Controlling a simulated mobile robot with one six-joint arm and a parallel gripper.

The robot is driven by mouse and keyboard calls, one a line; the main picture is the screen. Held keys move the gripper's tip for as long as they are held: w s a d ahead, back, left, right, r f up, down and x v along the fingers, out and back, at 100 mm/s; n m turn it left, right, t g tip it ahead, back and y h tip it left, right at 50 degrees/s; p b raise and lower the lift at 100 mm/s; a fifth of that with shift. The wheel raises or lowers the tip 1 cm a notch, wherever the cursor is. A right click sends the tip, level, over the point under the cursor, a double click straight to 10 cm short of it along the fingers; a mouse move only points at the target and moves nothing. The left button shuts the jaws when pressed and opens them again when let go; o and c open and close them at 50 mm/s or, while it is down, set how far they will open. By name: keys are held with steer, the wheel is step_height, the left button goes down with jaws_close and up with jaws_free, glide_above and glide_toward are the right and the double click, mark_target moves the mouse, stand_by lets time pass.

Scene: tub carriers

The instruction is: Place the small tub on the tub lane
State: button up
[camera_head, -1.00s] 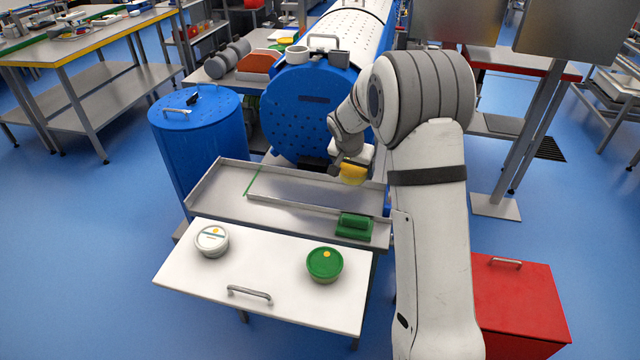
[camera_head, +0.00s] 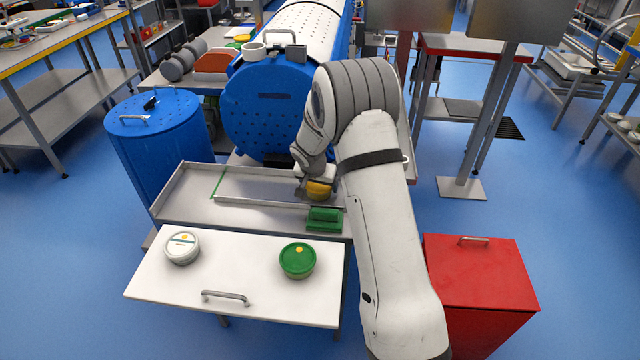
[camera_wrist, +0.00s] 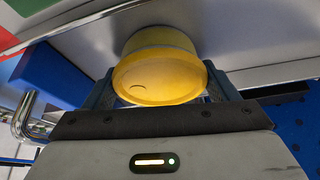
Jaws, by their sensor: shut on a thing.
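The small tub is yellow (camera_head: 318,190). It also shows in the wrist view (camera_wrist: 158,75), where its round lid faces the camera. My gripper (camera_wrist: 160,92) is shut on it, with a dark finger on each side. The tub lane (camera_head: 262,184) is the channel in the metal tray behind a low rail, with a green line across its left part. The tub is low at the right end of this lane. Whether its base touches the metal cannot be told. My arm hides part of the lane's right end.
A green block (camera_head: 324,219) sits on the tray in front of the rail. A white table (camera_head: 235,285) in front holds a white tub (camera_head: 181,247) and a green tub (camera_head: 298,260). A blue perforated drum (camera_head: 270,110) stands behind the lane. The lane's left and middle are clear.

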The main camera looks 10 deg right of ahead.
steer(key=o, duration=1.1)
steer(key=shift+c, duration=0.2)
steer(key=shift+s+a+r, duration=0.1)
steer(key=shift+r, duration=0.4)
steer(key=v, duration=1.1)
steer(key=s+d+r+n, duration=0.25)
steer(key=s+r, duration=0.55)
steer(key=s, duration=0.6)
steer(key=s+r+n+g+y, duration=0.1)
steer(key=s+r+n+y, duration=0.1)
steer(key=s, duration=1.8)
steer(key=shift+n+g, duration=0.3)
steer(key=shift+n, duration=0.35)
steer(key=shift+d, duration=0.1)
